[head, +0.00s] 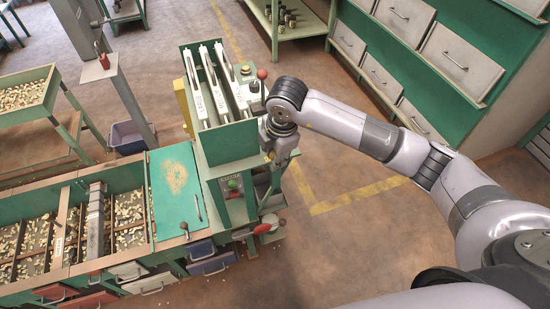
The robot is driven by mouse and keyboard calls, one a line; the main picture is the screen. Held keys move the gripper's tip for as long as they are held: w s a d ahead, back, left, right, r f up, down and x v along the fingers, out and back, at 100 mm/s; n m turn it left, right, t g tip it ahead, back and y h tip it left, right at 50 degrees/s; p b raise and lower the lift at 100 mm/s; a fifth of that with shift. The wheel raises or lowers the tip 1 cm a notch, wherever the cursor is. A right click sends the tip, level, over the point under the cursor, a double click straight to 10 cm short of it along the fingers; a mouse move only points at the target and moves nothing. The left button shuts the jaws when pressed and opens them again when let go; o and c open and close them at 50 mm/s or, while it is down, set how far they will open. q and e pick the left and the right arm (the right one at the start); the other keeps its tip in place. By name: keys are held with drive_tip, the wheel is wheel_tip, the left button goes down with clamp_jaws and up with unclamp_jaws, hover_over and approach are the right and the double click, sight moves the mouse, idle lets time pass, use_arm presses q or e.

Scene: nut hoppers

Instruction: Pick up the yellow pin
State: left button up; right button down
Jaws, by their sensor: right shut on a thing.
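My right gripper (272,157) is at the right front of the green machine (228,143), beside its control panel with the green button. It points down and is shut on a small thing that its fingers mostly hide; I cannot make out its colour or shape. I do not see a yellow pin clearly anywhere in the head view. My left gripper is not in view.
A red-knobbed lever (262,228) sticks out low on the machine. Left of it stands a bench with nut hoppers (68,240) and a green board (176,190). Grey drawers (456,60) line the back right. The brown floor (350,235) in front is clear.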

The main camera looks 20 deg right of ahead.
drive_tip(key=shift+r, duration=0.15)
wheel_tip(320, 180, up, 20)
drive_tip(key=b, duration=0.1)
idle(0.3)
idle(0.4)
